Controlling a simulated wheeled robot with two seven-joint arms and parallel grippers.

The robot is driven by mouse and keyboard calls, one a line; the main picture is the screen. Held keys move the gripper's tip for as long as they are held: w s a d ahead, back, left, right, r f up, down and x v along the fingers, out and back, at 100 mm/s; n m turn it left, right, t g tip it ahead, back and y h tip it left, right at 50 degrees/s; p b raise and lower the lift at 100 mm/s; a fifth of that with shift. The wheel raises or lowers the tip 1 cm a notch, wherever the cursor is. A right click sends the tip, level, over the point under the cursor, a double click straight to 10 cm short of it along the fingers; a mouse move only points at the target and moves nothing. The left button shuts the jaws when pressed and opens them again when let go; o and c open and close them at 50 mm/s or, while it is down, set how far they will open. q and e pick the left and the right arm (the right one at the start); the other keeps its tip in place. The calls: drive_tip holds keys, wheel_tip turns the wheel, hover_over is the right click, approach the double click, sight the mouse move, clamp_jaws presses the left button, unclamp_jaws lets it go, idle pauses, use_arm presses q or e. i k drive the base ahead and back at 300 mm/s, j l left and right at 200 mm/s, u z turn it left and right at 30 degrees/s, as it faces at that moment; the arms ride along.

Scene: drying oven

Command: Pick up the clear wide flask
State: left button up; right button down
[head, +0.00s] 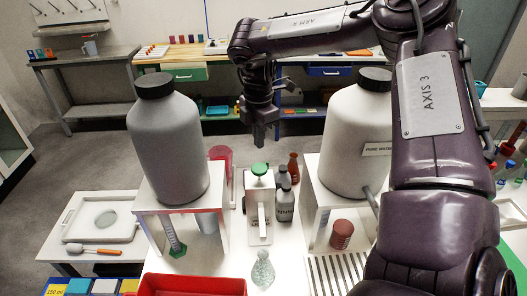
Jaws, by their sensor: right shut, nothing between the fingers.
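A clear glass flask (263,272) with a narrow neck and a wider body stands upright at the front middle of the white table, just right of a red bin. It is small in this view, and I cannot tell whether it is the wide one. My right gripper (261,138) hangs from the arm that comes in from the right, pointing down. It is shut and empty, and appears well above and behind the flask, apart from it. My left gripper is not in view.
Two large jugs, one grey (168,150) and one white (352,140), stand on white stands. Between them are a green-topped device (260,210), dark bottles (284,202) and a brown bottle (293,168). A red bin (195,287) is at the front.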

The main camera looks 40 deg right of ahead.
sight(262, 274)
drive_tip(key=k+j, duration=0.55)
drive_tip(key=j, duration=0.15)
drive_tip(key=k+j, duration=0.6)
drive_tip(key=j, duration=0.15)
